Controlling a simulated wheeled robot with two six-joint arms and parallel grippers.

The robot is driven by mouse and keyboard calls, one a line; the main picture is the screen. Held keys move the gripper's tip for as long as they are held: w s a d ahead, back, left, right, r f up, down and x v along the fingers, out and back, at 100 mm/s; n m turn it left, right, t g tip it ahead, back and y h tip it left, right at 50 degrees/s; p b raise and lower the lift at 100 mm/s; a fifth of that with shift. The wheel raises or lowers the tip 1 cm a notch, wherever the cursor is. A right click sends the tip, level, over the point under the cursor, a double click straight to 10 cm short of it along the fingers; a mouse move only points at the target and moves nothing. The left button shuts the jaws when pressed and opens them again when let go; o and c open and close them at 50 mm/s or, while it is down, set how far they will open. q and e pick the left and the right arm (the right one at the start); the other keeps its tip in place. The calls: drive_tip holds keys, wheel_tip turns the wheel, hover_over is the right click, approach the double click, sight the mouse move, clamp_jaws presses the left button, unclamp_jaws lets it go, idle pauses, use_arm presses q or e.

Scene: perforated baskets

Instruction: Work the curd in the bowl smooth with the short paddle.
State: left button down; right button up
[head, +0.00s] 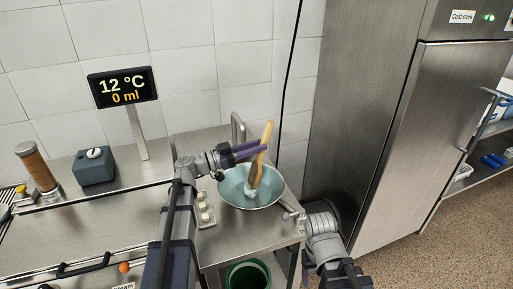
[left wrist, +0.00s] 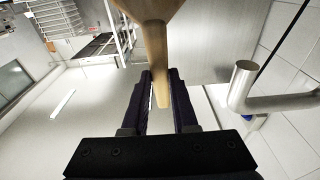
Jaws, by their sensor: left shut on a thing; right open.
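The bowl (head: 233,186), pale blue-grey inside, stands on the steel table. A small pale lump of curd (head: 249,190) shows in it at the paddle's lower end. The wooden short paddle (head: 267,132) stands tilted in the bowl, its top leaning right. My left gripper (head: 262,148), with dark purple fingers, is shut on the paddle above the bowl. In the left wrist view the paddle (left wrist: 158,50) runs between the two fingers. My right gripper (head: 290,215) is open and empty, low beside the bowl's right side. The paddle and left arm hide part of the bowl.
A small tray with several pale round pieces (head: 204,212) lies left of the bowl. A steel tap (head: 238,127) rises behind it. A green bin (head: 247,276) stands below the table. A tall steel cold store (head: 360,110) stands right.

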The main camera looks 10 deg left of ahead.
use_arm(q)
drive_tip(key=shift+w+a+r, duration=0.1)
drive_tip(key=shift+w+a, duration=0.35)
drive_tip(key=shift+w, duration=0.15)
drive_tip(key=shift+s+d, duration=0.1)
drive_tip(key=shift+s, duration=0.05)
drive_tip(key=shift+s+d, duration=0.55)
drive_tip(key=shift+s, duration=0.3)
drive_tip(key=shift+w, duration=0.1)
drive_tip(key=shift+w+a, duration=0.6)
drive_tip(key=shift+w, duration=0.2)
drive_tip(key=shift+s+d, duration=0.1)
drive_tip(key=shift+s, duration=0.05)
drive_tip(key=shift+s+d, duration=0.5)
drive_tip(key=shift+s, duration=0.25)
drive_tip(key=shift+w, duration=0.1)
drive_tip(key=shift+w+a, duration=0.6)
drive_tip(key=shift+w, duration=0.25)
